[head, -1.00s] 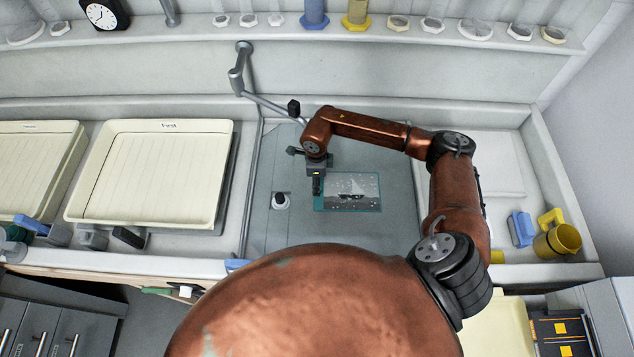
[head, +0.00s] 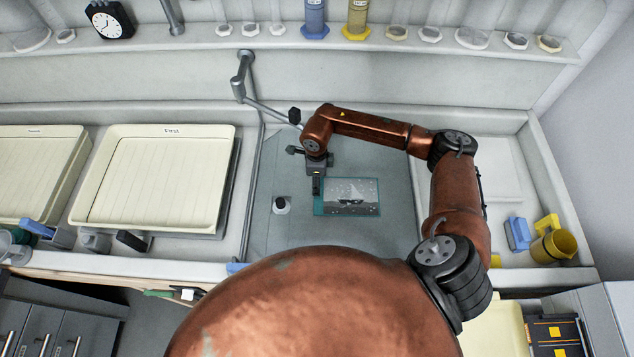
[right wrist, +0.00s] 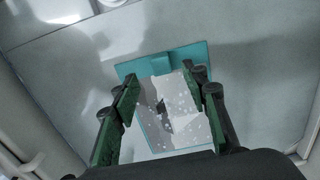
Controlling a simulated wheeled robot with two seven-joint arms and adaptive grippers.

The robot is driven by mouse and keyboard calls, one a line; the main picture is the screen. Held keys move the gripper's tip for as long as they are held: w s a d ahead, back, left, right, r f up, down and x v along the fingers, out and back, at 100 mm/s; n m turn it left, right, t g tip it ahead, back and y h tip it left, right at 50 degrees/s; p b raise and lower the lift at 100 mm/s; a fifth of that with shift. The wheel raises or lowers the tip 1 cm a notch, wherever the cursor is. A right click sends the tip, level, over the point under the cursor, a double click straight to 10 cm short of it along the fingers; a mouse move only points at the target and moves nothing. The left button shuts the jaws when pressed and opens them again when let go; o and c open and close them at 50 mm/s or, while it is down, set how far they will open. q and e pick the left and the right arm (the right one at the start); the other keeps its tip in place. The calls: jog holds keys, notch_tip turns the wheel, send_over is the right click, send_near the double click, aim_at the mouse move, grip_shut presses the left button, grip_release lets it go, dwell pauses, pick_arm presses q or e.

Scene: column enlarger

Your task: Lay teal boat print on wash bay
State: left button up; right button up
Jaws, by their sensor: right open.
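The teal boat print (head: 352,196) lies flat on the grey-green glassy panel (head: 300,232) in the middle of the counter. It has a teal border and a pale sailboat picture. In the right wrist view the print (right wrist: 172,118) lies between and beyond the fingers, with a raised teal tab at its far edge. My right gripper (head: 317,190) is at the print's left edge in the head view. Its fingers (right wrist: 165,88) are open and hold nothing. I cannot tell how high they are above the print. My left gripper is not in view. No wash bay label is readable.
A cream tray (head: 228,180) and another cream tray (head: 20,215) stand at the left. A small white-based knob (head: 281,206) stands left of the print. A yellow jug (head: 556,246) and blue clip (head: 518,234) are at the right. A grey pipe (head: 262,101) reaches over the panel.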

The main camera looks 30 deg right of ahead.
jog(key=shift+r+p, duration=0.3)
jog(key=shift+r, duration=0.45)
notch_tip(320, 180, up, 12)
dwell(0.5)
dwell(0.3)
